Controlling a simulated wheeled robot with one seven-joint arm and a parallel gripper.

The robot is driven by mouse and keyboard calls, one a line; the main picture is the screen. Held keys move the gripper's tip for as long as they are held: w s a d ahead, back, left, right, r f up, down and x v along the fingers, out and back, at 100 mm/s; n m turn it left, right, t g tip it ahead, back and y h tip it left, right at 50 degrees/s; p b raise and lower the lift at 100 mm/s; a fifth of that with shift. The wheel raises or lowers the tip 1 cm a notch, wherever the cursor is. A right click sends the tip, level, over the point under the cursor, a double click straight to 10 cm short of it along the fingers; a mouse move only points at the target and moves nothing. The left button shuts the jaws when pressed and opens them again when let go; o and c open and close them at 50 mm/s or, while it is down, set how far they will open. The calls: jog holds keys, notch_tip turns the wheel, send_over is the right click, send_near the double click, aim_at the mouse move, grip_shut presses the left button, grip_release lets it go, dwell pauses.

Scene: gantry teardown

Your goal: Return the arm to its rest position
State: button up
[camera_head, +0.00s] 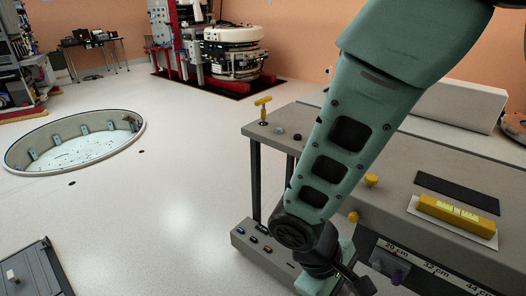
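My arm (352,135) is green with dark joints. It reaches from the top right down to the lower middle, in front of the grey workbench. Its wrist (310,243) hangs by the bench's front side.
The grey bench (400,195) carries a yellow T-shaped handle (263,108), a yellow block (455,211) on a white plate, a dark strip (457,193) and small knobs. A round pit (75,143) opens in the floor at left. A grey case (33,270) lies at lower left. Red-framed machinery (200,45) stands behind. Floor between is clear.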

jog(key=s+r+y, duration=0.2)
jog(key=r+y, duration=0.1)
jog(key=r, duration=0.4)
jog(key=s+r+m+t+y, duration=0.1)
jog(key=s+r+y, duration=0.1)
jog(key=r, duration=0.5)
jog(key=shift+s+d+m+t+y, duration=0.15)
jog(key=shift+s+m+t+y, duration=0.15)
jog(key=shift+s+y, duration=0.15)
